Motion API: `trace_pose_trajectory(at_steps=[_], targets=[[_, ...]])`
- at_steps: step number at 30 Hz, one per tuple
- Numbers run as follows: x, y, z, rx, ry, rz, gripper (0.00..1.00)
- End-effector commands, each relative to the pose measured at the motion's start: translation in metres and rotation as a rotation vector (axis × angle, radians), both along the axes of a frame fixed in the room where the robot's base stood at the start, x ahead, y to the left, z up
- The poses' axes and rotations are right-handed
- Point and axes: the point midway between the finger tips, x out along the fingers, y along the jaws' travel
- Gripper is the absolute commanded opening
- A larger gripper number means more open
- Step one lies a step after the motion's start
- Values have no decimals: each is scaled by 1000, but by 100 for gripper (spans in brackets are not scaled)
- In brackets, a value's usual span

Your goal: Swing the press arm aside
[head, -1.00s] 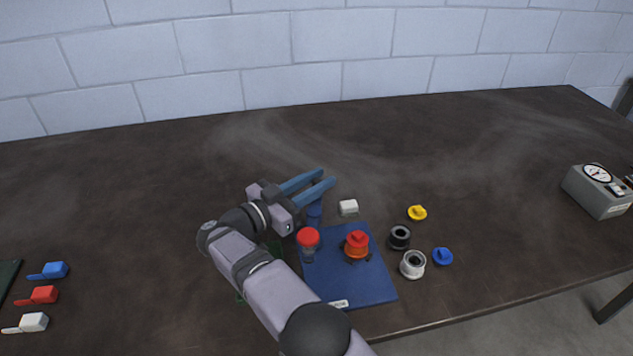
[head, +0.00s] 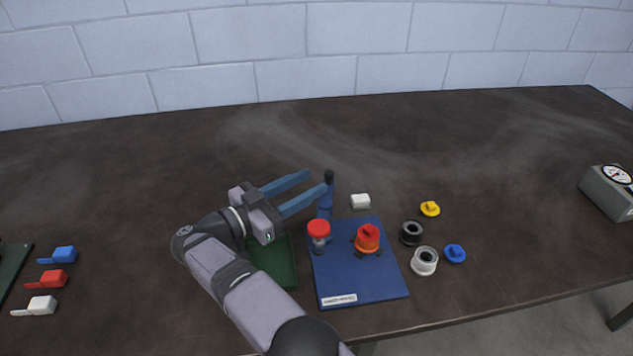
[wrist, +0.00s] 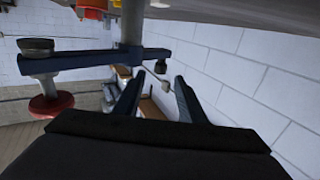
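The blue press arm (wrist: 85,61) runs across the wrist view, from a grey post (wrist: 131,22) to a red knob (wrist: 50,104) with a dark pad. In the head view the press's red knob (head: 318,229) is over the left part of the blue base plate (head: 362,288). My gripper (head: 316,181) is open and empty.
An orange-red part (head: 368,238) sits on the plate. A green tray (head: 277,262) lies to its left, partly behind my arm. White block (head: 361,201), yellow cap (head: 430,209), black ring (head: 411,232), white ring (head: 425,261) and blue cap (head: 455,253) lie to the right. The table behind is clear.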

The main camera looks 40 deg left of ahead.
Motion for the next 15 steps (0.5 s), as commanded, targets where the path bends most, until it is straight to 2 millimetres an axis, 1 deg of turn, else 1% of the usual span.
trace_pose_trajectory(at_steps=[3,11,12,14,15], targets=[[-5,1,-1,-1,1,0,37],[-6,1,0,-1,1,0,37],[-6,2,0,-1,1,0,28],[-6,2,1,-1,1,1,13],[-7,3,3,-1,1,3,4]])
